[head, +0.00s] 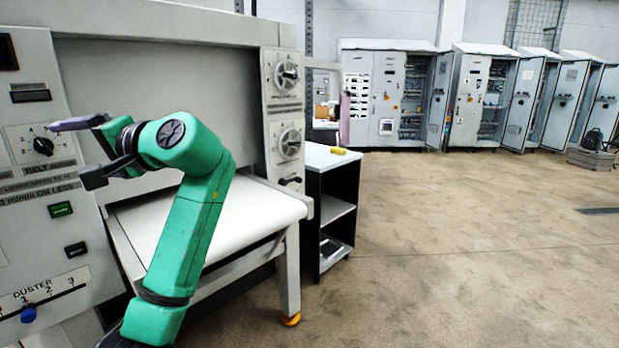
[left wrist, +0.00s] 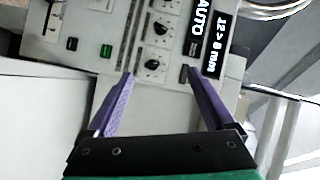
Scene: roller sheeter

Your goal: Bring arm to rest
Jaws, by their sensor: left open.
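My left arm is green and rises from the bottom of the head view, bent in front of the roller sheeter (head: 150,30). My left gripper (head: 62,125) has purple fingers and points left, in front of the control panel (head: 35,110). In the head view it sits just above the belt knob (head: 43,146); whether it touches the panel cannot be told. In the left wrist view the gripper (left wrist: 158,72) is open, its fingers wide apart with nothing between them. The panel with black knobs (left wrist: 152,64) and a green button (left wrist: 106,51) lies beyond. My right gripper is not in view.
A pale sheeter belt table (head: 250,205) extends behind my arm. A dark-sided cart (head: 338,190) with a yellow item (head: 338,151) on top stands to its right. Open electrical cabinets (head: 390,95) line the back wall. The floor (head: 480,250) at right is mostly clear.

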